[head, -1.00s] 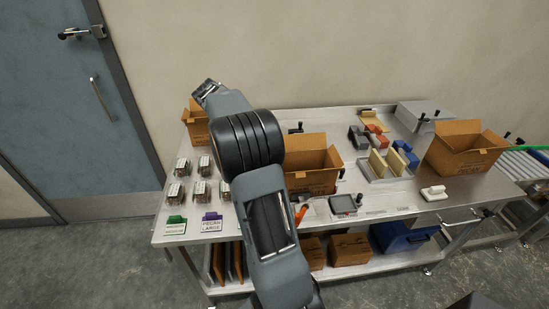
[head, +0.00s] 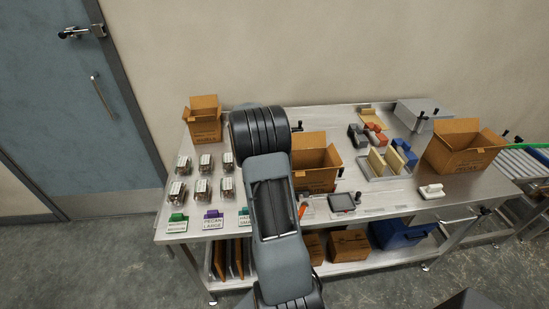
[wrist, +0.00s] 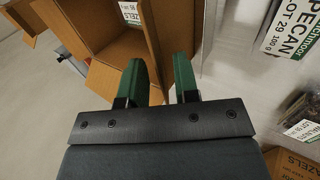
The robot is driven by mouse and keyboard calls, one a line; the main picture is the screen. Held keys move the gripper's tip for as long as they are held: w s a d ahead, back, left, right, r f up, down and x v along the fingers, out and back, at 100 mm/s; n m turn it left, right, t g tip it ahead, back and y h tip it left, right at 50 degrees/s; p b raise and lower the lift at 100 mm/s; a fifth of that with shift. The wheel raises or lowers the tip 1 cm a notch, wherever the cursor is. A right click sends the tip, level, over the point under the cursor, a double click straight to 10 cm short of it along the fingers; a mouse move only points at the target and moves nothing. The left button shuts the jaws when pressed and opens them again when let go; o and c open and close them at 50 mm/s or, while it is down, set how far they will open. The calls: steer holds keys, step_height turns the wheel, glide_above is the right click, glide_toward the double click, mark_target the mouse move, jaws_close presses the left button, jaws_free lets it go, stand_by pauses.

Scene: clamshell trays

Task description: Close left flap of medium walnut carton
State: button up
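The middle brown carton (head: 316,180), which I take to be the medium walnut carton, stands open on the table; its printing is too small to read. In the wrist view the open carton (wrist: 105,48) is at upper left, with a labelled pack inside. Its left side panel or flap (wrist: 150,38) runs down toward the gap between my fingers; I cannot tell whether they touch it. My gripper (wrist: 160,80) has green fingers, apart and empty-looking. In the head view my arm hides the gripper and the carton's left edge.
Several clamshells (head: 203,187) sit at left. A large open carton (head: 466,160) stands at right, and a divided tray (head: 372,178) right of the middle carton.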

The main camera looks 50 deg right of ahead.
steer(key=shift+d+f, duration=0.15)
steer(key=shift+f, duration=0.05)
steer(key=shift+c, duration=0.2)
jaws_close()
steer(key=shift+s, duration=0.1)
